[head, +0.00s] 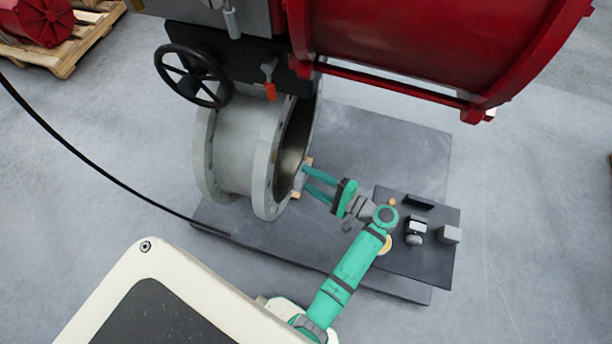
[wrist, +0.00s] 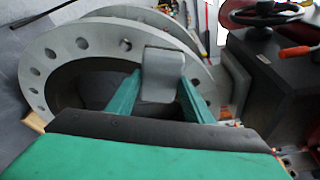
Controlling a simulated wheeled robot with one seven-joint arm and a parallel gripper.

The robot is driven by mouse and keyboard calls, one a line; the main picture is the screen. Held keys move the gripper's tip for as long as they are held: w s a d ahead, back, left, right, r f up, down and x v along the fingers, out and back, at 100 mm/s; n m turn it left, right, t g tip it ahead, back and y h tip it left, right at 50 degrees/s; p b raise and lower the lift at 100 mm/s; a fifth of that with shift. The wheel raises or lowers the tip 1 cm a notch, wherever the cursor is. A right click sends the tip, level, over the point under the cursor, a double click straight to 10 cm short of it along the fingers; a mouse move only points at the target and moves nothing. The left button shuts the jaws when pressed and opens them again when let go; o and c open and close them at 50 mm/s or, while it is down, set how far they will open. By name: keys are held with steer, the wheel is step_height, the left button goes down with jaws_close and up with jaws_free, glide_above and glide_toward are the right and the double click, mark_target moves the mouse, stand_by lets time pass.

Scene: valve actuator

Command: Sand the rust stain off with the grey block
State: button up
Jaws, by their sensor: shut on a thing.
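My gripper (head: 306,179) points left at the open flanged end of the grey pipe (head: 233,140), low on its near side. In the wrist view its two teal fingers (wrist: 160,88) are shut on a grey block (wrist: 163,72). The block overlaps the rim of the pipe flange (wrist: 100,38) there; I cannot tell whether it touches the metal. In the head view the held block cannot be made out between the fingers. I cannot make out a rust stain in either view; the block and fingers cover part of the flange.
A dark tray (head: 405,262) at right carries a light grey cube (head: 450,234), a small black-and-white item (head: 415,230) and a flat black piece (head: 417,201). A red actuator (head: 430,40) and black handwheel (head: 193,75) overhang the pipe. Wooden chocks (head: 296,195) sit beside the flange.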

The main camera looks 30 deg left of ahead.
steer(key=shift+a, duration=0.1)
steer(key=s+a, duration=0.1)
steer(key=a, duration=0.5)
steer(key=shift+s+a, duration=0.25)
steer(key=shift+s, duration=0.1)
steer(key=shift+s+a, duration=0.25)
steer(key=shift+a, duration=0.75)
stand_by(1.0)
steer(key=shift+w, duration=0.1)
steer(key=shift+w+a, duration=0.2)
steer(key=shift+w, duration=0.7)
steer(key=shift+w+a, duration=0.2)
steer(key=shift+w, duration=0.65)
steer(key=shift+w+a+r, duration=0.1)
steer(key=shift+w+a, duration=0.2)
steer(key=shift+w, duration=0.6)
steer(key=shift+w+a, duration=0.3)
steer(key=shift+w, duration=0.55)
